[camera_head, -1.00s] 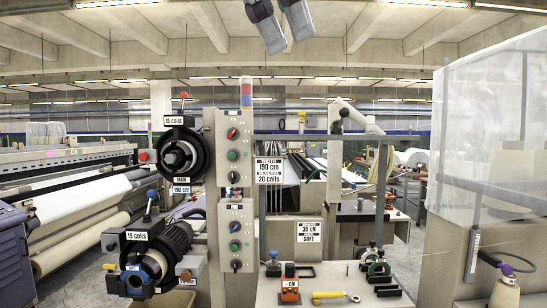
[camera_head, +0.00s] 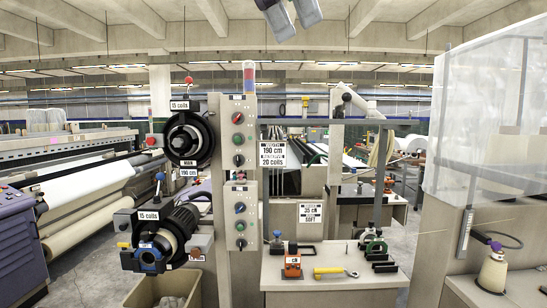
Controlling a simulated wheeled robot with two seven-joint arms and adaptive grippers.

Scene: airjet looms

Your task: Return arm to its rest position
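Two grey, rounded parts (camera_head: 297,14) hang in from the top edge, close together and cut off by the frame; they look like parts of my own arm. I cannot tell which arm they belong to. No gripper fingertips can be made out, and neither gripper shows as holding anything. The parts are high above the loom and touch nothing visible.
A control post (camera_head: 240,160) with a signal lamp stands left of centre, beside two black coil feeders. A bench (camera_head: 330,282) holds a yellow wrench (camera_head: 335,272) and an orange block (camera_head: 292,265). A bin (camera_head: 140,294) stands lower left; a clear guard (camera_head: 490,120) rises at right.

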